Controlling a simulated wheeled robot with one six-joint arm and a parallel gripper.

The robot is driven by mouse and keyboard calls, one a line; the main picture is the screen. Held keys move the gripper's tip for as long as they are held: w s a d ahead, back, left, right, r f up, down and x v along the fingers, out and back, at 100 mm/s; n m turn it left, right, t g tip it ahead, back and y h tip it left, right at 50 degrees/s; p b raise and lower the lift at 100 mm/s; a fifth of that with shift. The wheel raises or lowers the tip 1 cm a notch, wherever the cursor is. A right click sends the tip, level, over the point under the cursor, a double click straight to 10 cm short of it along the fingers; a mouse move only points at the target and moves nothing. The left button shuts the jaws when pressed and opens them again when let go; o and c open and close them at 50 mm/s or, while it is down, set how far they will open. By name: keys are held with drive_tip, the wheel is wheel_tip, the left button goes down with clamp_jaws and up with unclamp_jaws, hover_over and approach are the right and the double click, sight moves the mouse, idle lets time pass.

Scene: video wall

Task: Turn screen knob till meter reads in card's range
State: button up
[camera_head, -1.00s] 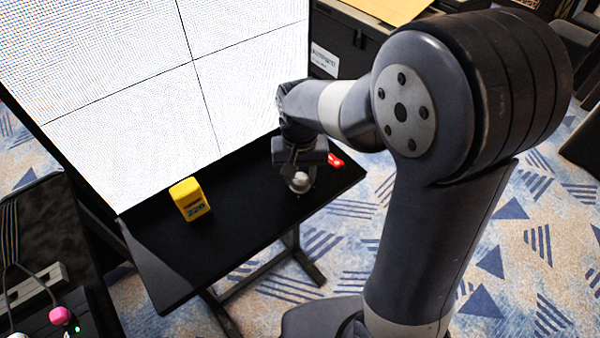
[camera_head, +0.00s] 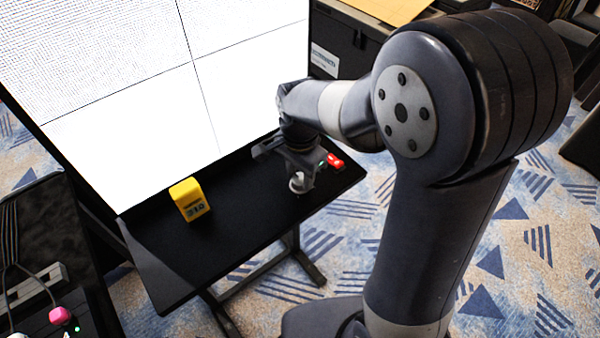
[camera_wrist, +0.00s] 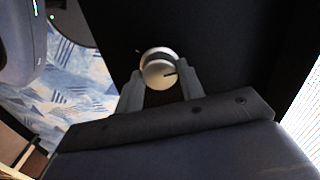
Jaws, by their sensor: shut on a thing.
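A silver-white knob (camera_head: 296,185) stands on the black shelf (camera_head: 250,225) below the large screen (camera_head: 110,100). In the wrist view the knob (camera_wrist: 158,70) has a round face with a dark line pointing right. My gripper (camera_head: 300,178) is over it, with its two fingers (camera_wrist: 160,84) shut on its sides. A yellow meter box (camera_head: 187,195) stands upright on the shelf, left of the knob. Its small display is too blurred to read surely. The screen glows white with dark crossing lines. I cannot make out a card with a range.
A small red object (camera_head: 335,160) lies on the shelf just right of my gripper. A black case (camera_head: 345,45) with a white label stands behind the screen's right edge. A dark unit with a pink knob (camera_head: 60,316) is at lower left. The shelf's front middle is clear.

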sight(300, 178)
drive_tip(key=shift+m, duration=0.6)
drive_tip(key=o, duration=1)
wheel_tip(300, 178, up, 11)
drive_tip(key=shift+f, duration=0.1)
wheel_tip(300, 178, down, 11)
drive_tip(key=shift+r, duration=0.1)
idle(0.6)
